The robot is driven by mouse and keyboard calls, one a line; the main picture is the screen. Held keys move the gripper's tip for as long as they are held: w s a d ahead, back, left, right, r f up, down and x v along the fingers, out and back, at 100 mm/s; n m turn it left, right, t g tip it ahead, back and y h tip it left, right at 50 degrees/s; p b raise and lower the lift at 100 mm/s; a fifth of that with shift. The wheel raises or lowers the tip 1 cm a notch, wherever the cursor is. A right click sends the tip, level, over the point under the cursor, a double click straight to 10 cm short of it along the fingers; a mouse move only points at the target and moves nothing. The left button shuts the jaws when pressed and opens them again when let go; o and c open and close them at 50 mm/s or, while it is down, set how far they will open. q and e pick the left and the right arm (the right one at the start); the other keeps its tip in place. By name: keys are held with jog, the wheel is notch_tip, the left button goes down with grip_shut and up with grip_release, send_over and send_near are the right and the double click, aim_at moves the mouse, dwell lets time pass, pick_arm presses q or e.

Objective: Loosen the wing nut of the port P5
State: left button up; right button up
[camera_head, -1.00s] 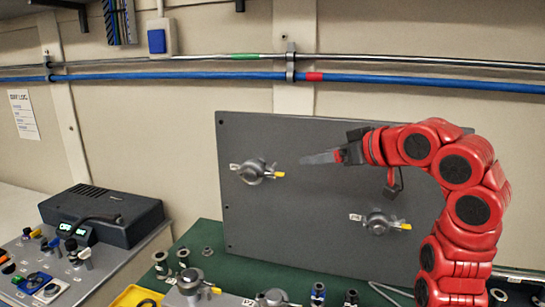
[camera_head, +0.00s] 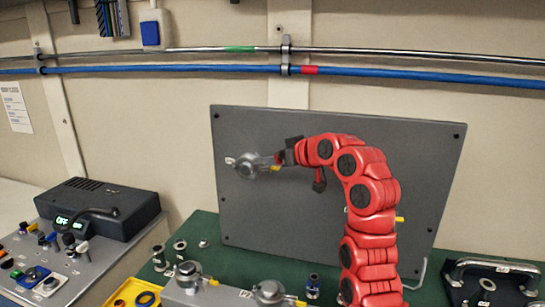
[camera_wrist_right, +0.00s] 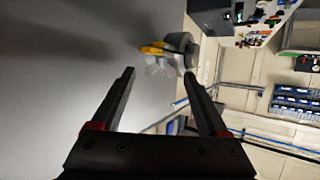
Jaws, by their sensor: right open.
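A round grey port fitting (camera_head: 247,166) with a yellow-tipped part is on the upper left of the upright grey panel (camera_head: 300,220). Its small white label is too blurred to read, so I cannot tell if it is P5. My right gripper (camera_head: 277,158) is just right of this fitting in the head view, its fingers partly overlapping it. In the right wrist view my right gripper (camera_wrist_right: 160,76) is open and empty, and the fitting (camera_wrist_right: 176,50) is beyond the fingertips, nearer the right finger. A lower right port is mostly hidden behind my arm. My left gripper is out of view.
More grey fittings with yellow tips (camera_head: 187,274) stand on a block at the front of the green bench top (camera_head: 215,255). A control box (camera_head: 95,208) is at left, a handled plate (camera_head: 490,275) at right. Pipes (camera_head: 400,80) cross the wall above.

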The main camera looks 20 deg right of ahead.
grip_shut()
dwell(0.3)
jog(key=shift+w+d+r+n+g+y+p, duration=0.15)
jog(key=shift+n+g+y+p, duration=0.2)
jog(key=shift+n+y+p, duration=0.2)
jog(key=shift+s+d+n+g+y+p, duration=0.15)
jog(key=shift+n+g+y+p, duration=0.2)
jog(key=shift+n+y+p, duration=0.2)
jog(key=shift+w+n+g+y+p, duration=0.15)
jog(key=shift+n+g+y+p, duration=0.4)
jog(key=shift+n+y, duration=0.2)
jog(key=shift+w+n+g+y+p, duration=0.15)
jog(key=shift+n+g+y+p, duration=0.4)
jog(key=shift+n+y, duration=0.15)
jog(key=shift+d, duration=0.15)
jog(key=shift+f+n+g, duration=0.25)
jog(key=shift+n+g, duration=0.05)
jog(key=shift+n, duration=0.05)
